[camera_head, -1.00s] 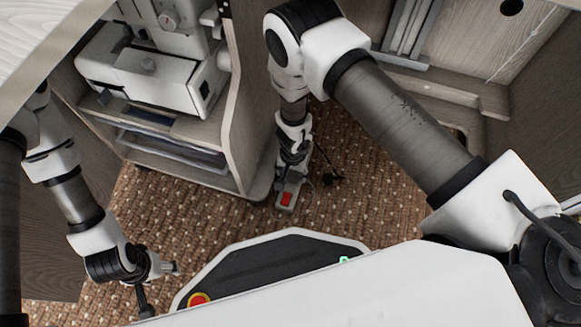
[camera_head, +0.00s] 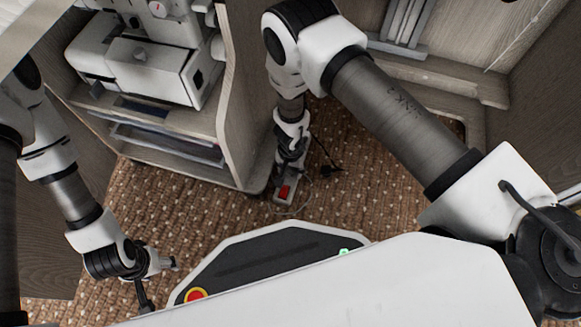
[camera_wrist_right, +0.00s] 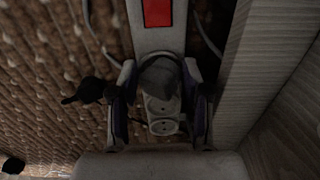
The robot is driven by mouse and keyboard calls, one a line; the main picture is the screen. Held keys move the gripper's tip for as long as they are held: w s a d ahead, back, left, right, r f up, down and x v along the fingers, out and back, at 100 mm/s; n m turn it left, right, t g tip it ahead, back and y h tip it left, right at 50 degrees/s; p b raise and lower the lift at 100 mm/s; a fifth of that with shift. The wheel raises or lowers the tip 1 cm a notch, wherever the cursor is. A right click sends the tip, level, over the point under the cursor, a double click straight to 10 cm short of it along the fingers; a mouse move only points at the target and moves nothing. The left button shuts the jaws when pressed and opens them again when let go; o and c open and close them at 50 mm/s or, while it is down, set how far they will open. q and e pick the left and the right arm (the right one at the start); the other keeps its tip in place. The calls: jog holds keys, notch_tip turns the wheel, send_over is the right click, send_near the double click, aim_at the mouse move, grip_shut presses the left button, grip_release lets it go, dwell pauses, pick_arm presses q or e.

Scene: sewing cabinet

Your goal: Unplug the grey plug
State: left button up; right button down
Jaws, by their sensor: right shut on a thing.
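The grey plug (camera_wrist_right: 160,77) is between the fingers of my right gripper (camera_wrist_right: 160,112) in the right wrist view. The gripper is shut on it. The plug is over the pale power strip (camera_wrist_right: 158,42), beside its bare sockets; I cannot tell whether it is seated or lifted. In the head view my right gripper (camera_head: 287,163) points down at the strip (camera_head: 283,199), next to its red switch (camera_head: 285,191), and hides the plug. My left gripper (camera_head: 160,287) is open and empty at the lower left, away from the strip.
A black plug (camera_wrist_right: 88,91) with a cable lies on the carpet beside the strip. The wooden cabinet (camera_head: 241,115) with a sewing machine (camera_head: 150,72) stands close to the strip and right arm. Bare carpet (camera_head: 385,200) is free on the right.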

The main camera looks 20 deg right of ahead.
jog(key=shift+a, duration=0.1)
jog(key=shift+r+p, duration=1.5)
jog(key=shift+p, duration=0.2)
pick_arm(q)
notch_tip(320, 180, up, 3)
jog(key=shift+r, duration=0.1)
